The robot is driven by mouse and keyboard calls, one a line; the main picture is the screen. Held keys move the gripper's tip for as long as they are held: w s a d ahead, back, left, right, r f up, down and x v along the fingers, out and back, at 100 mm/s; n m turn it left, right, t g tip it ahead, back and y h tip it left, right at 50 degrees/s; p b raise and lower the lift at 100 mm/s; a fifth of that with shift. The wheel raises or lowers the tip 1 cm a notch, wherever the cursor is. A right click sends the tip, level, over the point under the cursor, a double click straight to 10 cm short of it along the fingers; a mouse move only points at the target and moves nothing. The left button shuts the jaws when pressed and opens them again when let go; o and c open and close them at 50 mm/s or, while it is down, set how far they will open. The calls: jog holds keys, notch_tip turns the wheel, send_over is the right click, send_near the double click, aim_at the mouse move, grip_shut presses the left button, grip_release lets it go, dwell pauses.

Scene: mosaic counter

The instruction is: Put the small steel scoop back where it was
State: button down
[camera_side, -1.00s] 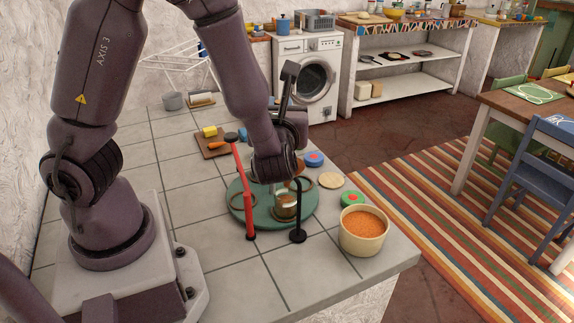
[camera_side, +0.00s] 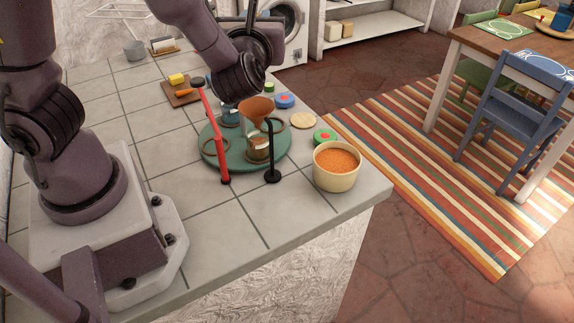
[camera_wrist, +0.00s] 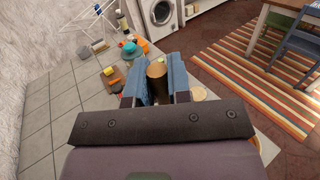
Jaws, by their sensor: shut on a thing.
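In the wrist view my gripper (camera_wrist: 160,82) has its two blue fingers closed against the sides of a round, brownish, metallic-looking piece (camera_wrist: 157,85). I take this to be the small steel scoop; its full shape is hidden. In the side view my gripper (camera_side: 232,113) is over the green round base (camera_side: 215,150), just left of a copper-coloured funnel shape (camera_side: 257,107). Whether the gripper touches that shape is unclear. A shiny cup or jar (camera_side: 258,149) stands below it. A red post (camera_side: 217,140) and a black post (camera_side: 272,155) stand in front.
A bowl of orange grains (camera_side: 336,166) stands at the counter's right corner. A round tan disc (camera_side: 303,120), a blue lid (camera_side: 285,100) and a green-and-red lid (camera_side: 324,136) lie nearby. A brown board (camera_side: 181,94) is at the back left. The front tiles are clear.

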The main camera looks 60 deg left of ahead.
jog(key=d+m+t+h, duration=0.5)
jog(key=d, duration=0.7)
notch_tip(320, 180, down, 22)
jog(key=shift+a+f+n, duration=0.15)
jog(key=shift+a+n, duration=0.05)
jog(key=shift+n, duration=0.1)
jog(key=shift+w+f, duration=0.1)
jog(key=c, duration=1.1)
grip_release()
jog(key=shift+o, duration=0.2)
